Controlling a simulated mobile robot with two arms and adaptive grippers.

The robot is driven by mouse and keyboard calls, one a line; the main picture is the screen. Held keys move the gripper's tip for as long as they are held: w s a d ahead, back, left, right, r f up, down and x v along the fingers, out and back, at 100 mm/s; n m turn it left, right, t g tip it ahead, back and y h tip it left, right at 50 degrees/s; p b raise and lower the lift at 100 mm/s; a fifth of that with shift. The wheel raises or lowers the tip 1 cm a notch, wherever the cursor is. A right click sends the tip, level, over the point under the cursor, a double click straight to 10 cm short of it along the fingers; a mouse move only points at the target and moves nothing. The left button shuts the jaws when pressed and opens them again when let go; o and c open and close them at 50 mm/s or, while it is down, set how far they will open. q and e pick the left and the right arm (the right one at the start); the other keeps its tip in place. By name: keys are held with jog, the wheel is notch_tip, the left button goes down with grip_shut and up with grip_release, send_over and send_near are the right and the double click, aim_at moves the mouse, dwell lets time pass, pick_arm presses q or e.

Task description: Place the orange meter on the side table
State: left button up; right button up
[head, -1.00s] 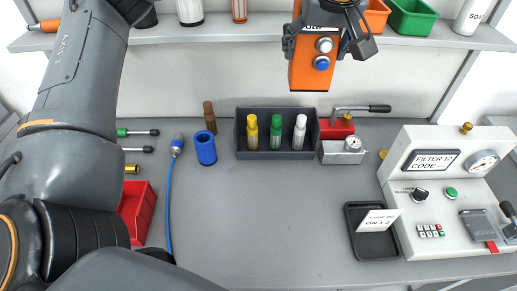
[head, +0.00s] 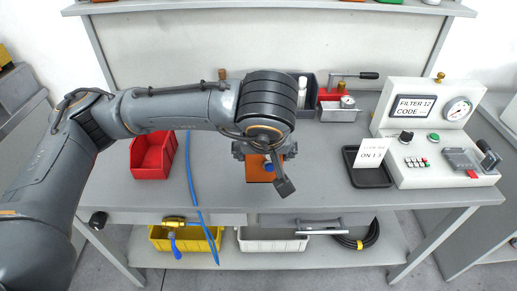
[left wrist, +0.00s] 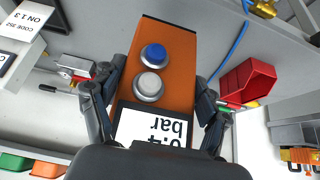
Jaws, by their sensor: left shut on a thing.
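The orange meter (head: 260,170) is held by my left gripper (head: 265,153) above the front middle of the grey workbench (head: 330,195). The left wrist view shows the meter's orange body (left wrist: 180,45) with a blue and a grey button and a display reading in "bar". The fingers of my left gripper (left wrist: 156,85) are shut on its two sides. In the head view my arm hides most of the meter. A grey surface (head: 18,125) stands at the left edge and another (head: 508,140) at the right edge; I cannot tell which is the side table. My right gripper is out of view.
A red bin (head: 152,157) and a blue hose (head: 192,180) lie left of the meter. A black tray (head: 372,177) with a card and a white test console (head: 425,130) stand at right. Yellow (head: 160,240) and white (head: 272,242) bins sit on the lower shelf.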

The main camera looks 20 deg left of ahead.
pick_arm(q)
jog(key=shift+w+a+f+b, duration=0.55)
jog(key=shift+w+f+b, duration=0.15)
jog(key=shift+w+f, duration=1.5)
jog(key=shift+w+a+f+b, duration=0.65)
jog(key=shift+w+f, duration=1.45)
jog(key=shift+w, duration=0.25)
jog(key=shift+w+a+f+b, duration=0.5)
jog(key=shift+w+f+b, duration=0.2)
jog(key=shift+w+f, duration=1.5)
jog(key=shift+r, duration=0.1)
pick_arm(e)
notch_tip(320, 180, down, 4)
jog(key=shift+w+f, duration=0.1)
pick_arm(q)
jog(key=shift+f, duration=0.2)
jog(key=o, duration=1.8)
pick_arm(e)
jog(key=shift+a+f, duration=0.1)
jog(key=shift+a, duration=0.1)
